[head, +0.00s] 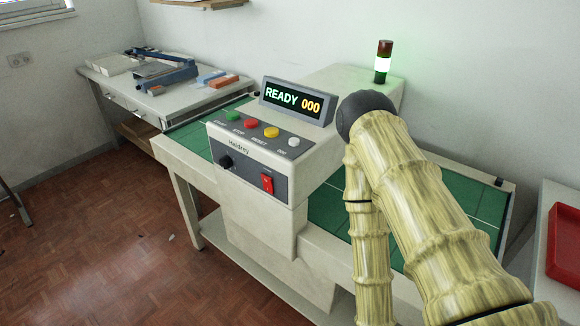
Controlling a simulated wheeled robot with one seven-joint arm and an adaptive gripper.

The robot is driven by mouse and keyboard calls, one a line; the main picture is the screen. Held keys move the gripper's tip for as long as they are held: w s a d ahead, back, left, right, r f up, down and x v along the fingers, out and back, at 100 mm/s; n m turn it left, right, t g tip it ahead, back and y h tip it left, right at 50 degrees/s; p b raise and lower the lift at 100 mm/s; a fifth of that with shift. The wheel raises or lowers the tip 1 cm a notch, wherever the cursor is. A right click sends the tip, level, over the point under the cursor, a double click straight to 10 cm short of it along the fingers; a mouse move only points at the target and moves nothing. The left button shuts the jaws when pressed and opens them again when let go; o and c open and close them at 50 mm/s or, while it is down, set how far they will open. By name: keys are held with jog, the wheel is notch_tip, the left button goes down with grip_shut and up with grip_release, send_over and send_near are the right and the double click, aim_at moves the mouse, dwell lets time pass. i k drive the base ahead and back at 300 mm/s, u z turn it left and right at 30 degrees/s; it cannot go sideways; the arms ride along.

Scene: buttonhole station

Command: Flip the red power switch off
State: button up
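The red power switch (267,184) is on the front face of the machine's control panel, at the lower right of the panel. I cannot tell clearly which way its rocker is tilted. The display (297,102) above the panel is lit and reads "READY 000". The signal tower (383,62) behind the machine glows green. My arm reaches in from the lower right with its dark joint right of the display. My gripper is not in view. Nothing covers the switch.
The machine (270,230) also has a black knob (226,162) left of the switch, and green (233,116), red (251,123), yellow (271,132) and white (293,142) buttons on top. A side table (150,104) stands behind left. A red tray (563,245) is at the right edge. The floor in front is mostly clear.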

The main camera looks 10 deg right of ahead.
aim_at(267, 184)
jog(key=u, duration=0.75)
jog(key=k, duration=1)
jog(key=z, duration=0.05)
